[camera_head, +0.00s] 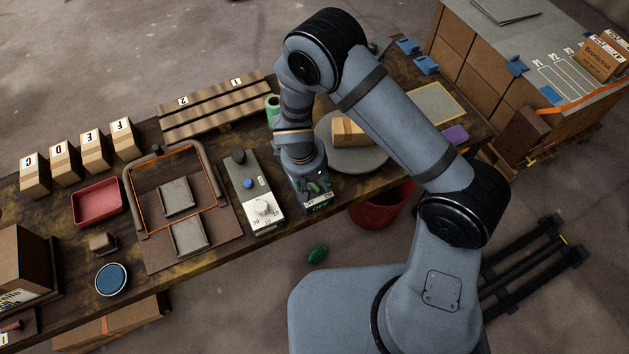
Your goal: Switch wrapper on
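The wrapper seems to be the round grey turntable (367,158) with a cardboard box (346,131) on it, partly behind my arm. A small dark switch box (319,203) with pale labels, seemingly an off/on pair, sits at the table's front edge left of the turntable. My gripper (316,188) points down right over this switch box and hides most of it. I cannot tell whether the fingers touch it, whether they are open or shut, or how the switch is set.
Left of my gripper is a grey control panel (249,184) with a black knob, blue button and white dial. Further left is an orange-edged frame (212,165) over grey plates. A green roll (273,105) stands behind. A red bin (384,208) and green object (317,254) are on the floor.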

